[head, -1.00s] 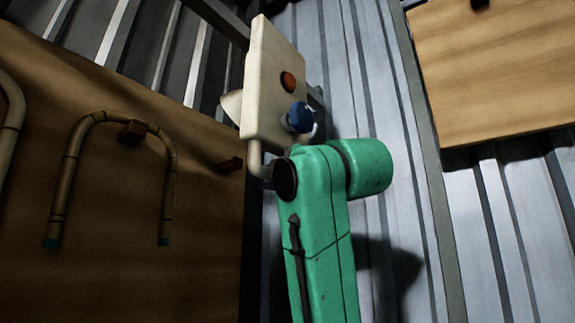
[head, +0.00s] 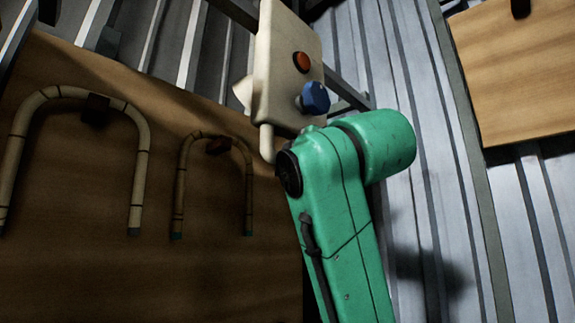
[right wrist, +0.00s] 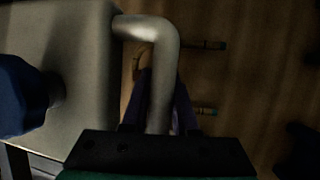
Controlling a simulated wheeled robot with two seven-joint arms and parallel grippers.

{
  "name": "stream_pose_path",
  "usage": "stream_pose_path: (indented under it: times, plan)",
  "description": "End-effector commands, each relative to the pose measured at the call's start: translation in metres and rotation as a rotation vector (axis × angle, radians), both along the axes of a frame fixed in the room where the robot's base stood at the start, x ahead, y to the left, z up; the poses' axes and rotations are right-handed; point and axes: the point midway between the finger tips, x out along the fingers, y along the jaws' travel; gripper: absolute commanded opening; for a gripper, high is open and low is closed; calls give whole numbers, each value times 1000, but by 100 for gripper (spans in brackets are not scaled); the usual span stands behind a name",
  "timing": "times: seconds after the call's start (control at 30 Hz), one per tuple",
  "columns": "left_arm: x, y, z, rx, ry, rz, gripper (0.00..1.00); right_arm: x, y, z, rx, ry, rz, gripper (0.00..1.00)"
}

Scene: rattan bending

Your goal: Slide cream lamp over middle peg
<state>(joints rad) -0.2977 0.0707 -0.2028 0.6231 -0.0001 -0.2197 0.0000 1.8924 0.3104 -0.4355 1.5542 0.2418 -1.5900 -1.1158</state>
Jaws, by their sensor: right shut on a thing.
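A cream box (head: 285,75) with an orange button and a blue knob is the only cream thing that fits the task's lamp. It is held up tilted in front of the board. Its bent grey handle (right wrist: 160,60) shows in the right wrist view. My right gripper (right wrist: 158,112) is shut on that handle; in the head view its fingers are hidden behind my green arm. Two dark pegs show on the brown board (head: 110,275), a left one (head: 96,108) and a right one (head: 218,146). Each has a bent rattan hoop around it. Which is the middle peg is unclear. My left gripper is out of view.
The larger rattan hoop (head: 143,190) is at left, the smaller one (head: 249,200) beside it. Dark metal rails (head: 235,12) run behind the cream box. Another wooden board (head: 530,80) is at the upper right. The corrugated wall (head: 430,200) between is clear.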

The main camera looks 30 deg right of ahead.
Motion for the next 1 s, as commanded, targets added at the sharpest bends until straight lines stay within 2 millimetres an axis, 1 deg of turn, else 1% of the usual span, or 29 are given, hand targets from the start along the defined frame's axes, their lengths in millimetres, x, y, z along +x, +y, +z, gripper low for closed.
stream_pose_path:
  times: [0.17,0.2,0.23,0.27,0.57,0.67,0.77,0.87,0.9,1.0]
  plan:
    - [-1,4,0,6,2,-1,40,1,1,-2,-2,6,1,0]
    - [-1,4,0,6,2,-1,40,1,1,-2,-2,5,1,42]
    - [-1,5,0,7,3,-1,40,1,1,-2,-2,5,1,54]
    - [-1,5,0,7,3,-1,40,1,1,-2,-2,5,1,57]
    - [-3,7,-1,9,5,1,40,-1,0,-1,-1,1,1,57]
    - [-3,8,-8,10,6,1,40,-10,1,-5,-1,0,1,57]
    - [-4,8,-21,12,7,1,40,-31,4,-12,-2,-3,2,57]
    - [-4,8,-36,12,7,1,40,-61,7,-18,-2,-5,1,57]
    - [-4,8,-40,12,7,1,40,-73,8,-20,-2,-6,2,57]
    - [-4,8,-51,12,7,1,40,-102,11,-25,-2,-3,3,57]
